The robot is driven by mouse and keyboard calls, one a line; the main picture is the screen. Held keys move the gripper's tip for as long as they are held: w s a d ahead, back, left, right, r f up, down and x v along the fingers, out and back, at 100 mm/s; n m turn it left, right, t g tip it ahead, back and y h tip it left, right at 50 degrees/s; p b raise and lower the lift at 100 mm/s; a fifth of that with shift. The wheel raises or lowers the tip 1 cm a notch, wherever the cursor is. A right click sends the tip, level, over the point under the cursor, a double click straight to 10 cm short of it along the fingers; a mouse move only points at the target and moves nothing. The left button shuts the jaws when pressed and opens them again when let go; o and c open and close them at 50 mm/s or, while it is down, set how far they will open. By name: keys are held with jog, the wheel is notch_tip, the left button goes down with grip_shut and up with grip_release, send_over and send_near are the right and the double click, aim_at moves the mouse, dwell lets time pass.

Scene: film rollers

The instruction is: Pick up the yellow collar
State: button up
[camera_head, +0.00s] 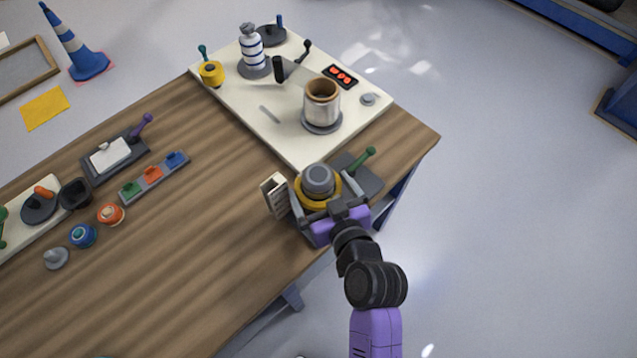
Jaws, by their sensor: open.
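A yellow collar (304,200) shows as a wide yellow ring around a grey domed cylinder (318,177), near the right front edge of the wooden table. My gripper (322,190) is open, with one finger on each side of the yellow ring. I cannot tell whether the fingers touch it. The near side of the ring is partly hidden by my gripper. A second yellow round piece (211,73) with a teal handle behind it sits at the far left corner of the cream board.
A pale slotted block (275,194) stands close left of my gripper, and a dark plate with a green-handled lever (362,160) close right. The cream board (290,140) behind carries a brown-rimmed cylinder (321,103). The wooden table's (200,250) middle is clear.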

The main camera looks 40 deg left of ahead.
jog(key=c, duration=1.2)
jog(key=shift+c, duration=0.2)
